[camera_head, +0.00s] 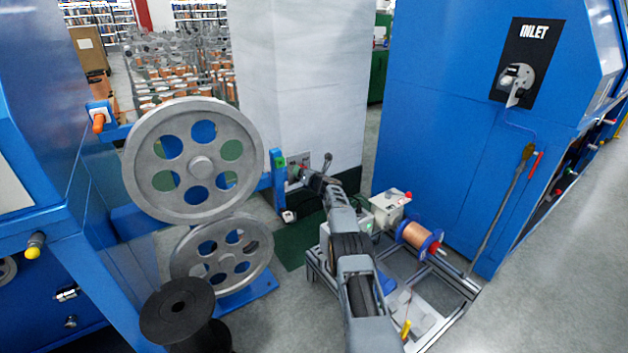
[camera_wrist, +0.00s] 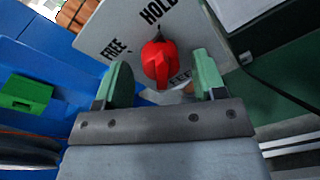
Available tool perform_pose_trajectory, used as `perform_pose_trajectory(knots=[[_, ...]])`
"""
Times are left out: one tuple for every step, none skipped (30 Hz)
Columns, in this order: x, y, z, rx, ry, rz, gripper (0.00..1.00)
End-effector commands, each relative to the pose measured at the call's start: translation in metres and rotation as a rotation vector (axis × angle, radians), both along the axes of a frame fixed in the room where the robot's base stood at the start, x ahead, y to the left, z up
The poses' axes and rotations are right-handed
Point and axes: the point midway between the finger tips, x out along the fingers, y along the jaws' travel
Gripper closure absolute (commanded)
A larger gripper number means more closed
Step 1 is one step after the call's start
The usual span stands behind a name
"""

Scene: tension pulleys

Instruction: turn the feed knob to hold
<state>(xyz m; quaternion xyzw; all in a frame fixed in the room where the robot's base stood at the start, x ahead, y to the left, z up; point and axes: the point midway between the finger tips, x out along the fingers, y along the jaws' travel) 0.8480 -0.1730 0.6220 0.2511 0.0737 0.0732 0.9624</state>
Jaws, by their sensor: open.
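The red feed knob (camera_wrist: 160,62) sits on a grey label plate (camera_wrist: 195,30) in the wrist view. The word HOLD is above the knob and FREE is to its upper left; another label below is partly covered. The knob's narrow upper end, with a dark mark at its tip, lies just under HOLD. My gripper (camera_wrist: 162,82) is open, with one green finger on each side of the knob and a visible gap to each. In the head view my gripper (camera_head: 297,172) is at the plate by the white pillar, and the knob is hard to make out.
A blue post (camera_head: 277,180) stands just left of my gripper. Two large grey pulleys (camera_head: 202,163) are further left. A cart with a copper spool (camera_head: 415,236) stands right of my arm, near the blue INLET cabinet (camera_head: 455,130).

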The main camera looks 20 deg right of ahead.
Motion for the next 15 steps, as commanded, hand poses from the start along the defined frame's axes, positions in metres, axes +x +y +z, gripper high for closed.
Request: perform_pose_trajectory(knots=[[-0.002,-0.001,0.002,0.001,0.003,0.001,0.36],[-0.003,-0.001,0.003,0.002,0.003,0.001,0.36],[-0.005,-0.001,0.004,0.003,0.004,0.004,0.36],[-0.007,-0.001,0.004,0.003,0.003,0.005,0.36],[-0.009,-0.002,0.005,0.003,0.003,0.005,0.36],[-0.011,-0.002,0.005,0.004,0.004,0.004,0.36],[-0.014,-0.002,0.006,0.003,0.004,0.004,0.36],[-0.016,-0.003,0.006,0.003,0.003,0.003,0.36],[-0.020,-0.004,0.006,0.003,0.002,0.001,0.36],[-0.023,-0.004,0.007,0.002,0.002,-0.003,0.36],[-0.026,-0.005,0.007,0.002,0.001,-0.005,0.36],[-0.030,-0.006,0.006,0.001,0.001,-0.006,0.36],[-0.034,-0.007,0.006,0.000,0.002,-0.005,0.36],[-0.038,-0.008,0.006,0.001,0.001,-0.004,0.36],[-0.043,-0.009,0.007,0.001,0.001,-0.005,0.36]])
